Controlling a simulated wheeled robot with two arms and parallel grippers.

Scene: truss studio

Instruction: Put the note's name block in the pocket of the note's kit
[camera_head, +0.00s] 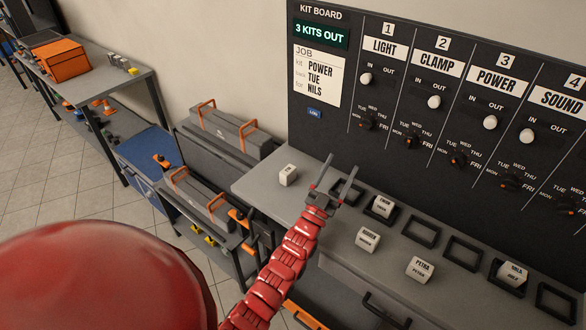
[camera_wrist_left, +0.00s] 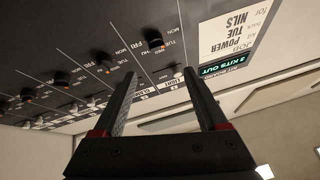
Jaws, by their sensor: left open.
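The note (camera_head: 319,78) on the kit board reads kit POWER, back TUE, for NILS. The POWER column (camera_head: 497,82), number 3, has a white knob and a day dial. A white name block (camera_head: 288,175) sits alone at the counter's left; its print is too small to read. Other white blocks include a PETRA block (camera_head: 420,268) and one that seems to read MILA (camera_head: 512,273), in a pocket. Empty black-rimmed pockets (camera_head: 437,240) line the counter; which is POWER's I cannot tell. My left gripper (camera_head: 343,162) is open and empty above the counter, right of the lone block.
Another block stands in a pocket (camera_head: 367,210), and a loose block (camera_head: 368,239) is near the front edge. The kit board (camera_head: 355,140) rises behind the counter (camera_head: 258,187). Grey cases with orange handles (camera_head: 225,130) stand left, and a bench with an orange box (camera_head: 65,62) lies beyond.

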